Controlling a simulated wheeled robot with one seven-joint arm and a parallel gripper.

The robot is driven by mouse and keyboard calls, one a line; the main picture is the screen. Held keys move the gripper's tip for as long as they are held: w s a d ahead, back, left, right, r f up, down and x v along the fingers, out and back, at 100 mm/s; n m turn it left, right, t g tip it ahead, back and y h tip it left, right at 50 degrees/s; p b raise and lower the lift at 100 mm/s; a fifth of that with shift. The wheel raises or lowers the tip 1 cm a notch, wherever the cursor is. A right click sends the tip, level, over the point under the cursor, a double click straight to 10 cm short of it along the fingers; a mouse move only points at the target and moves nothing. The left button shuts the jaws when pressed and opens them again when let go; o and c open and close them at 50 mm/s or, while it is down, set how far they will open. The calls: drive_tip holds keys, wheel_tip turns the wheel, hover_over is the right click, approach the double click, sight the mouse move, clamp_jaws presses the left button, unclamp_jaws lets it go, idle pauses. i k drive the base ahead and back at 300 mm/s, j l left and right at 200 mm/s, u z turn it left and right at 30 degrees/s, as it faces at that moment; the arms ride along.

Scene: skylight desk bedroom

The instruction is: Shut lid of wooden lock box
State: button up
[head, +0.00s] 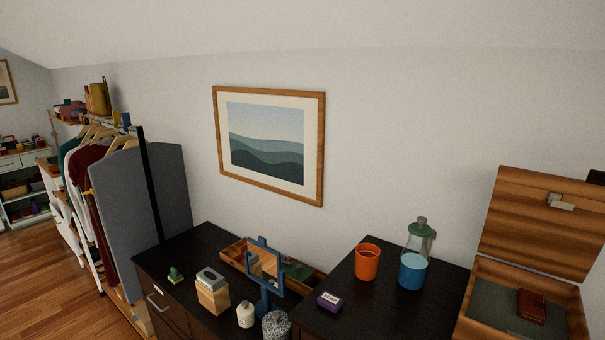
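The wooden lock box (463,312) stands at the far right of the head view, its lower part cut off by the bottom edge. Its lid (535,222) is raised and leans back, well apart from the rim. A metal latch plate (560,201) shows on the lid's inner face. Inside the box, a brown wallet-like item (532,305) lies on a dark green lining (494,309). My gripper is not in view.
On the dark dresser left of the box stand an orange cup (367,262), a blue cup (412,271), a green-topped glass bottle (420,234) and a small purple box (329,301). A tissue box (212,292) and blue-framed mirror (263,266) stand farther left.

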sight(521, 228)
drive_tip(key=z, duration=1.3)
